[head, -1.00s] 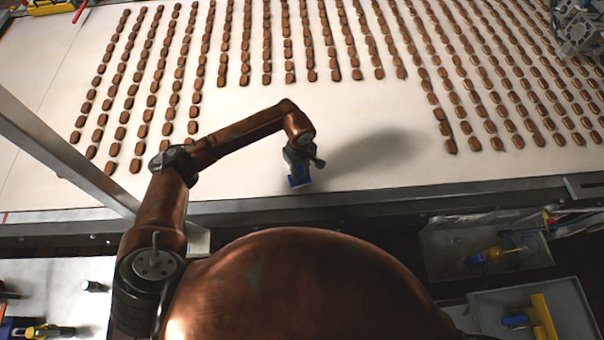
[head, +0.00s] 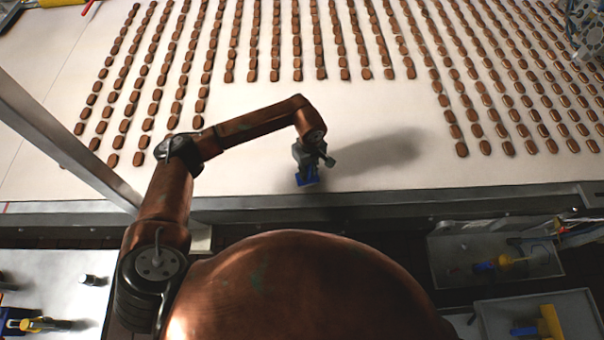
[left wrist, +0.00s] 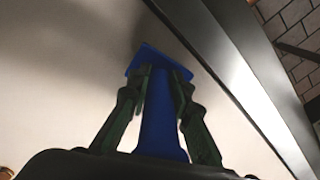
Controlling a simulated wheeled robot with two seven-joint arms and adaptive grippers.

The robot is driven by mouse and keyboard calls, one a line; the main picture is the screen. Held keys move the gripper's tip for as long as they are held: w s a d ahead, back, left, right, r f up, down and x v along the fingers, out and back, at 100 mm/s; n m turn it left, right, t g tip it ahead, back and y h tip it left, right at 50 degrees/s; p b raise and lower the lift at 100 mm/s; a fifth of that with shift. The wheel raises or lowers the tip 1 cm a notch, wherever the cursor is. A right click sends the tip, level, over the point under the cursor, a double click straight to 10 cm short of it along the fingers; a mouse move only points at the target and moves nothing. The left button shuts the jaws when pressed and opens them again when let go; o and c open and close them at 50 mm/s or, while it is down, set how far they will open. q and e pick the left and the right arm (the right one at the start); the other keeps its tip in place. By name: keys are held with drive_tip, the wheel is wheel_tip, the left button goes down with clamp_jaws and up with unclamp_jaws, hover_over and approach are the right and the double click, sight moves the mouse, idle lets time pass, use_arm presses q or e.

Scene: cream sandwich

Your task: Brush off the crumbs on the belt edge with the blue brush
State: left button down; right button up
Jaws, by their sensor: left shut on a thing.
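The blue brush (head: 306,178) is held by my left gripper (head: 307,163) over the near part of the white belt (head: 400,170), just behind its metal edge (head: 390,197). In the left wrist view the fingers of my left gripper (left wrist: 160,100) are closed on both sides of the brush handle (left wrist: 160,130), and the wide blue head (left wrist: 158,58) points at the belt. I cannot tell if the brush touches the belt. No crumbs can be made out. My right gripper is not in view.
Rows of brown sandwich biscuits (head: 345,73) cover the far part of the belt. A metal post (head: 65,135) slants across the left. Grey trays with tools (head: 505,262) stand at the lower right, and a table (head: 60,275) with tools is at the lower left. The near belt strip is clear.

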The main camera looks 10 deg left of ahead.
use_arm(q)
drive_tip(key=shift+d+f, duration=0.1)
drive_tip(key=shift+d, duration=0.1)
wheel_tip(320, 180, up, 2)
drive_tip(key=shift+r+p, duration=0.1)
drive_tip(key=shift+p, duration=0.3)
wheel_tip(320, 180, up, 4)
drive_tip(key=shift+r+p, duration=0.1)
drive_tip(key=shift+p, duration=0.45)
drive_tip(key=shift+r, duration=0.35)
drive_tip(key=s+d+m+b, duration=0.3)
drive_tip(key=s+m+b, duration=0.4)
drive_tip(key=s+m, duration=0.1)
drive_tip(key=shift+s+d+m, duration=0.2)
drive_tip(key=shift+s+m, duration=0.05)
drive_tip(key=shift+m, duration=0.35)
